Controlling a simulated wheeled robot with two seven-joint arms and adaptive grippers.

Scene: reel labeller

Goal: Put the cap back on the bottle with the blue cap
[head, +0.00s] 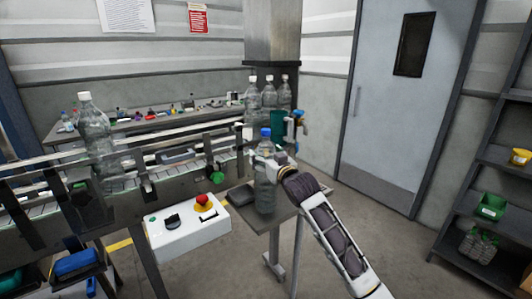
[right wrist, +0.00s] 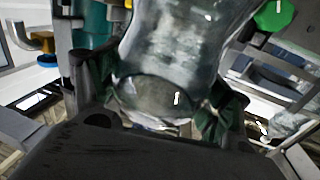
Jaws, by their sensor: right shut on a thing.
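The clear bottle (head: 265,192) is upright over the small side table (head: 243,217) in the head view. A blue cap (head: 265,132) shows at its top; whether it is fully seated I cannot tell. My right gripper (head: 267,160) is shut on the bottle near its upper part. In the right wrist view the clear bottle (right wrist: 180,50) fills the space between the dark fingers of my right gripper (right wrist: 160,105); its cap is out of that view. My left gripper is not in view.
A conveyor (head: 170,172) with a white-capped bottle (head: 92,125) runs at left. Several white-capped bottles stand behind, beside a teal part (head: 278,131). A control box (head: 188,229) with a red button is at the front. Floor is clear at right, before the shelf (head: 485,208).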

